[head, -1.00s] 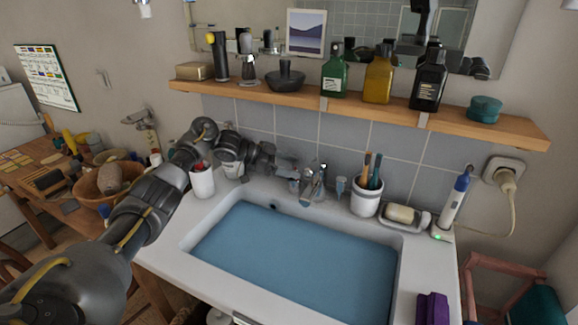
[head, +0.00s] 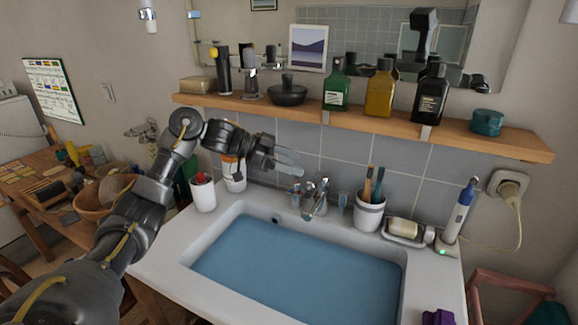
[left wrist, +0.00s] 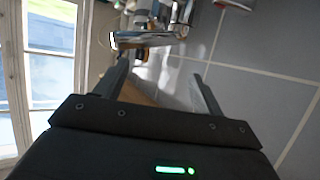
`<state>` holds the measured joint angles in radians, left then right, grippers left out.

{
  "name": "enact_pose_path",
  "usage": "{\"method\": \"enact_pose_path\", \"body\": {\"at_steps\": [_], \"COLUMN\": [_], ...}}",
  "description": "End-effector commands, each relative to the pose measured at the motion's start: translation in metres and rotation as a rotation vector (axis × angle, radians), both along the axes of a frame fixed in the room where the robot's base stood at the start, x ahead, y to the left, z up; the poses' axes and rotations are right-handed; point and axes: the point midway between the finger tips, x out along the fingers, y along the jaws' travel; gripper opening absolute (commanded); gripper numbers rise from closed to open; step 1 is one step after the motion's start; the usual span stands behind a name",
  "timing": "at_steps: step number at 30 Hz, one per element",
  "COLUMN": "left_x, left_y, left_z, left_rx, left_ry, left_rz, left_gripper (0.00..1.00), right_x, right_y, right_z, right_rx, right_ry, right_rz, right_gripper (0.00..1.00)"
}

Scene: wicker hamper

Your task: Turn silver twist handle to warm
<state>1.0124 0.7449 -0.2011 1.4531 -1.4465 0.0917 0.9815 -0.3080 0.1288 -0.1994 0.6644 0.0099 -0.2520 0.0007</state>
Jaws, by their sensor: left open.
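The chrome tap (head: 315,198) stands at the back rim of the sink, with a small silver twist handle (head: 296,195) on its left and another (head: 343,201) on its right. Their warm or cold marks are too small to read. My left gripper (head: 298,165) is open and empty, just above and behind the left handle, close to the tiled wall. In the left wrist view my two fingers (left wrist: 163,85) are spread apart. Blurred chrome parts of the tap (left wrist: 145,40) show beyond them. My right gripper is not in view.
The sink (head: 190,262) is full of water. A white cup (head: 203,194) and another cup (head: 234,180) stand left of the tap, near my forearm. A brush cup (head: 369,212) and soap dish (head: 410,236) stand right. A wooden shelf (head: 300,112) with bottles hangs above.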

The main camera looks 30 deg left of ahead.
Motion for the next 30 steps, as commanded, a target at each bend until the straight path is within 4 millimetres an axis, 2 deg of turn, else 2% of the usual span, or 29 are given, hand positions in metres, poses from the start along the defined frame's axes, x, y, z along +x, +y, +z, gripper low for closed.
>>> {"method": "enact_pose_path", "body": {"at_steps": [6,12,18,26,30], "left_x": [-0.034,-0.056,-0.064,-0.064,-0.063], "left_y": [-0.016,-0.027,-0.031,-0.031,-0.033], "left_z": [0.016,0.027,0.032,0.032,0.029], "left_rx": [0.002,0.001,-0.001,-0.002,-0.026], "left_ry": [-0.006,-0.004,-0.001,-0.001,0.015], "left_rz": [0.000,0.001,0.001,0.001,0.013], "left_gripper": [0.69,0.69,0.69,0.69,0.51], "right_x": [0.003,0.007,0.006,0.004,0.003], "right_y": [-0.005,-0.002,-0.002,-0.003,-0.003], "right_z": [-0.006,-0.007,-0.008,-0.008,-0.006], "right_rx": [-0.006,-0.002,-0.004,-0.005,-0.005], "right_ry": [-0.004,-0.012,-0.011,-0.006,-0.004], "right_rz": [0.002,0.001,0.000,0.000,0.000], "right_gripper": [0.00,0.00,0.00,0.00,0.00]}}
